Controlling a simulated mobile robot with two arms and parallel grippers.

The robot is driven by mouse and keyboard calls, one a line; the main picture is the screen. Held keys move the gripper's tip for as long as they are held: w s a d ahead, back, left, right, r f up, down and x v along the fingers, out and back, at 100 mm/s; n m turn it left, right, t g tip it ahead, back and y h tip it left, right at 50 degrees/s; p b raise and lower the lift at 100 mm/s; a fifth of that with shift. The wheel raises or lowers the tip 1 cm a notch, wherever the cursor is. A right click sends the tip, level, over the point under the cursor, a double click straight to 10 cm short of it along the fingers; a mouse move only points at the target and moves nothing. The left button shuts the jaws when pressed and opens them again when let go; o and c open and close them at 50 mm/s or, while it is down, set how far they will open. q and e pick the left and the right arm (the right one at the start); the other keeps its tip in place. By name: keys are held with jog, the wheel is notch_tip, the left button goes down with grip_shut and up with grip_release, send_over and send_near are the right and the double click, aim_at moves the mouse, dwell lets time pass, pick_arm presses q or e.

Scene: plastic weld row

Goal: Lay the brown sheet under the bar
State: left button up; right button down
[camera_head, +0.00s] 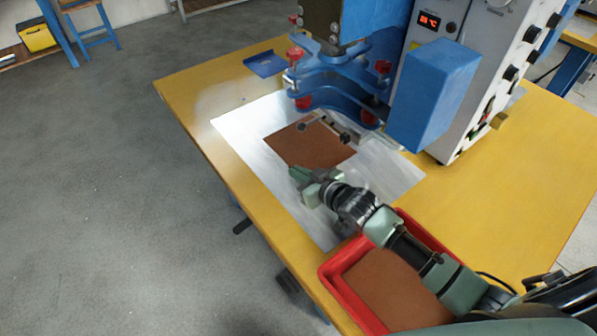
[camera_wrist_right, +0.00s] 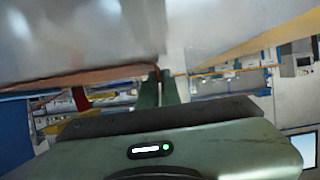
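The brown sheet (camera_head: 300,147) lies over the bright metal plate, with its far part at the bar (camera_head: 325,128) of the blue press. The bar crosses above its far right part. My right gripper (camera_head: 305,173) is at the sheet's near edge. In the right wrist view its two fingers (camera_wrist_right: 159,88) are close together, with the brown sheet (camera_wrist_right: 95,75) seen edge-on running to them, so it appears shut on the sheet's edge. Whether the sheet touches the plate there is hard to tell. My left gripper is not in view.
The metal plate (camera_head: 240,125) lies on the yellow table (camera_head: 510,160). A red tray (camera_head: 340,290) with more brown sheet (camera_head: 395,290) stands at the near edge, under my right arm. The blue press arms (camera_head: 335,75) and a blue box (camera_head: 435,95) overhang the plate. A small blue tray (camera_head: 265,64) sits behind.

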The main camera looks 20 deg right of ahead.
dwell(0.3)
jog(key=c, duration=1.5)
grip_release()
jog(key=shift+c, duration=0.2)
jog(key=shift+r+p, duration=1.6)
jog(key=shift+p, duration=0.4)
jog(key=shift+s+a+r+p, duration=0.15)
jog(key=shift+s+a+p, duration=0.25)
jog(key=shift+a, duration=0.4)
jog(key=shift+s+a+r+p, duration=0.2)
jog(key=shift+a+p, duration=0.25)
jog(key=shift+a, duration=0.4)
jog(key=shift+s+a+r+p, duration=0.1)
jog(key=shift+s+a+p, duration=0.3)
jog(key=shift+a, duration=0.4)
jog(key=shift+s+a+r+p, duration=0.15)
jog(key=shift+a+p, duration=0.1)
jog(key=shift+a, duration=0.3)
jog(key=shift+s+a+p, duration=0.1)
jog(key=shift+a+p, duration=0.1)
jog(key=shift+a, duration=0.3)
jog(key=shift+s+a, duration=0.15)
jog(key=shift+a, duration=0.15)
